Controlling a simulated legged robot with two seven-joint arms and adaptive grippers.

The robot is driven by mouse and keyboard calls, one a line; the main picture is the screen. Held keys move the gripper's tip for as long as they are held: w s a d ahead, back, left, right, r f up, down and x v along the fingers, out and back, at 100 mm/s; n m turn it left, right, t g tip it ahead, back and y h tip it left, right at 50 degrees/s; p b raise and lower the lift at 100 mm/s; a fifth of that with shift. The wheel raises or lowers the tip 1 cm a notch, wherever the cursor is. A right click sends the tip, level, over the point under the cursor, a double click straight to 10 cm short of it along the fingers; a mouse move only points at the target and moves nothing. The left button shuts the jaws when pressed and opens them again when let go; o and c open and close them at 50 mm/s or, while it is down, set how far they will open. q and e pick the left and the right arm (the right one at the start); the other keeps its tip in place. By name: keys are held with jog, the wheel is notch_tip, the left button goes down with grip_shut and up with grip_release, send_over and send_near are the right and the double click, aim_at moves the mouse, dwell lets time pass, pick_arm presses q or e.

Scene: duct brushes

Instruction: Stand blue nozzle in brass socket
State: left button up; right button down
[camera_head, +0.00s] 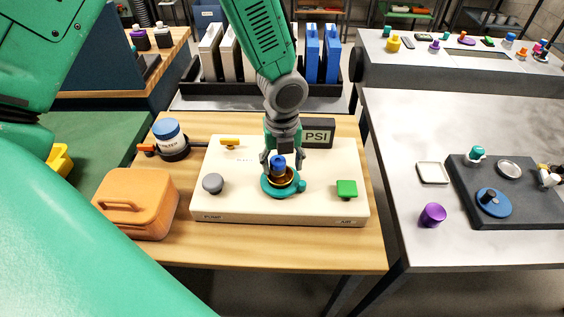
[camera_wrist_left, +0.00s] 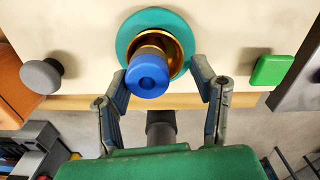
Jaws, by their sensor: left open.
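The blue nozzle (camera_head: 278,163) stands in the brass socket (camera_head: 287,179), which is ringed by a teal collar (camera_head: 272,189) on a cream panel (camera_head: 325,205). In the left wrist view the blue nozzle (camera_wrist_left: 148,75) has its round end toward the camera, with the brass socket (camera_wrist_left: 172,50) around its lower part. It looks roughly upright; how deep it sits is hidden. My left gripper (camera_head: 283,158) is open over the socket. In the left wrist view its fingers (camera_wrist_left: 159,72) are spread on either side of the nozzle, apart from it. My right gripper is not in view.
A grey knob (camera_head: 212,183), a green button (camera_head: 347,188) and a yellow lever (camera_head: 230,141) are on the panel. A PSI display (camera_head: 318,134) stands behind it. An orange case (camera_head: 137,203) and a blue-lidded jar (camera_head: 169,136) are at left. A grey table (camera_head: 405,125) is at right.

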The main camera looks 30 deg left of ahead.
aim_at(277, 160)
pick_arm(q)
jog(key=shift+d+r, duration=0.1)
jog(key=shift+r, duration=0.5)
notch_tip(277, 160, up, 10)
jog(key=a, duration=0.1)
jog(key=shift+a+r+p, duration=0.2)
jog(key=shift+r+p, duration=0.05)
jog(key=shift+p, duration=0.2)
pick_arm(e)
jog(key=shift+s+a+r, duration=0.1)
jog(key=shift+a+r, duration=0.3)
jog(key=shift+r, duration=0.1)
